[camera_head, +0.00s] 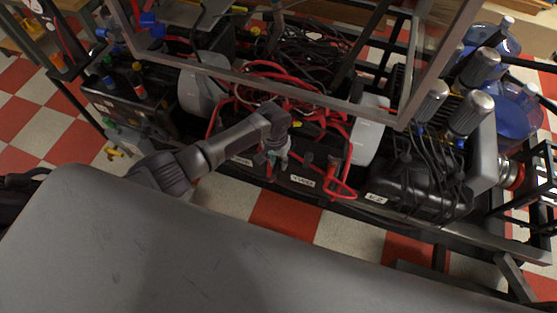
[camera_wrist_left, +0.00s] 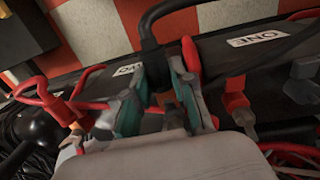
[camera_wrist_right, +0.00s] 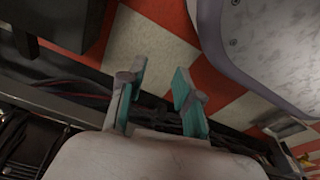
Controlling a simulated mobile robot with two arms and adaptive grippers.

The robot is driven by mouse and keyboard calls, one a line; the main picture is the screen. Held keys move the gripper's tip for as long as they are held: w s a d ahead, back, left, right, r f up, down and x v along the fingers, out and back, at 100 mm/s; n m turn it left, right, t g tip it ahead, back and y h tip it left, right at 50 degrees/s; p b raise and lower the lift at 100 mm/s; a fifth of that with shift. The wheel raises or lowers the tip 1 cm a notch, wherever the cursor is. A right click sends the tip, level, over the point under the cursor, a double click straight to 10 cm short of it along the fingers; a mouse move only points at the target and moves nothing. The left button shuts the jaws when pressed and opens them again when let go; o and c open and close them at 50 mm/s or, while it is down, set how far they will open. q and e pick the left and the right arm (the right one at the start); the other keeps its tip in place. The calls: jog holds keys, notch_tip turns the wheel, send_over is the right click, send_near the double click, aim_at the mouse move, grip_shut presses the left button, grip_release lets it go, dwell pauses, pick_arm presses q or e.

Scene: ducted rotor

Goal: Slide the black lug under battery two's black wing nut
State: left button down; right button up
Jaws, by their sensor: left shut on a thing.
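My left gripper (camera_head: 277,158) is over the battery row, between the labels ONE (camera_head: 240,160) and TWO (camera_head: 302,181). In the left wrist view its green-padded fingers (camera_wrist_left: 160,92) are shut on the end of a black cable (camera_wrist_left: 149,28); the lug itself is mostly hidden between them. Battery two's label (camera_wrist_left: 128,70) is partly covered by the left finger, and battery one's label (camera_wrist_left: 250,40) is clear. I cannot make out the black wing nut. My right gripper (camera_wrist_right: 158,92) is open and empty in the right wrist view.
Red cables (camera_head: 343,182) lie over battery two's right side. A metal frame (camera_head: 280,87) crosses above and behind the batteries. A black case (camera_head: 410,190) stands to the right. Checkered floor (camera_head: 285,215) shows in front of the battery row.

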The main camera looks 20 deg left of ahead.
jog(key=shift+w+f, duration=0.1)
dwell(0.3)
pick_arm(q)
jog(key=shift+w, duration=0.3)
pick_arm(e)
jog(key=shift+a+r, duration=0.1)
jog(key=shift+r, duration=0.35)
pick_arm(q)
jog(key=shift+w, duration=0.15)
jog(key=shift+w+b, duration=0.5)
pick_arm(e)
jog(key=shift+w+a+r, duration=0.1)
jog(key=shift+w+r, duration=0.95)
pick_arm(q)
jog(key=shift+w, duration=0.45)
pick_arm(e)
jog(key=shift+r, duration=0.5)
